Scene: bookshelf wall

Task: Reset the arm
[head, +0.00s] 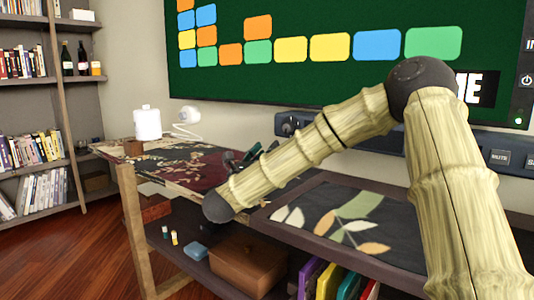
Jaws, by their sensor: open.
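My arm, with bamboo-patterned links and dark round joints, reaches in from the right in the head view and slopes down to the left over the console table (128,183). My gripper (243,157) shows only in small part, as dark tips with some teal just behind the lower link. The tips stand apart, so it looks open, and nothing is seen between them. The rest of the gripper is hidden by the arm. It is above the table top, near its dark floral panel.
A bookshelf (75,162) stands left; a large screen (330,80) hangs behind.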

